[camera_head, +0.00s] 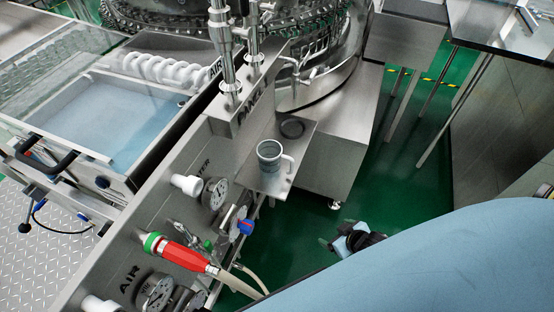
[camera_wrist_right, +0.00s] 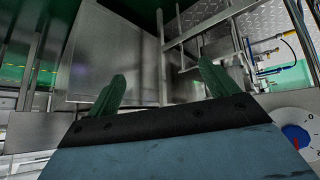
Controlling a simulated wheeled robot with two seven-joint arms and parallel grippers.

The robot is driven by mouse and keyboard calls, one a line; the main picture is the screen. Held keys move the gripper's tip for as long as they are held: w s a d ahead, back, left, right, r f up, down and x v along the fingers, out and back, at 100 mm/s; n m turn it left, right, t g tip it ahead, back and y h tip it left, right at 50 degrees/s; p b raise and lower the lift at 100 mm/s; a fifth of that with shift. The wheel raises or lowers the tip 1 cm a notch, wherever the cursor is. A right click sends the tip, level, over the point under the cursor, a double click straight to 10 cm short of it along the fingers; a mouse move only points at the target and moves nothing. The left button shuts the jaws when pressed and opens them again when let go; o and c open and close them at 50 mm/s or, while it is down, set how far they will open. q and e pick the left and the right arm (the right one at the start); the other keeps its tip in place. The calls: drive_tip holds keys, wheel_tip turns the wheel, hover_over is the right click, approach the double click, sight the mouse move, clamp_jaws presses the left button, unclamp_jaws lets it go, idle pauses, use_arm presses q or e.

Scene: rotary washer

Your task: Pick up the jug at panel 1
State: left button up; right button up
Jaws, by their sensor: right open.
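The jug (camera_head: 270,157) is a grey cup-shaped vessel with a handle on its right side. It stands upright on a small metal shelf (camera_head: 278,182) beside the panel marked PANEL (camera_head: 250,105) in the head view. My right gripper (camera_head: 326,243) is to the lower right of the jug, apart from it and over the green floor. In the right wrist view my right gripper (camera_wrist_right: 160,90) shows two green fingers spread wide with nothing between them. The jug cannot be made out in that view. My left gripper is not in view.
A dark round item (camera_head: 291,128) lies on the shelf behind the jug. Green floor (camera_head: 400,180) is open to the right.

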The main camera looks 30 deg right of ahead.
drive_tip(key=w+a+r+n+t+y, duration=0.15)
drive_tip(key=w+r, duration=0.25)
drive_tip(key=r, duration=0.4)
drive_tip(key=w+a+r+t+y, duration=0.1)
drive_tip(key=w+a+r+t, duration=0.2)
drive_tip(key=r, duration=0.6)
drive_tip(key=w+a+r+y, duration=0.2)
drive_tip(key=w+r, duration=0.3)
drive_tip(key=r, duration=0.3)
drive_tip(key=b, duration=0.3)
approach(262, 149)
drive_tip(key=shift+x, duration=2.75)
drive_tip(key=shift+f+t, duration=0.1)
drive_tip(key=shift+t, duration=0.15)
drive_tip(key=c, duration=1.1)
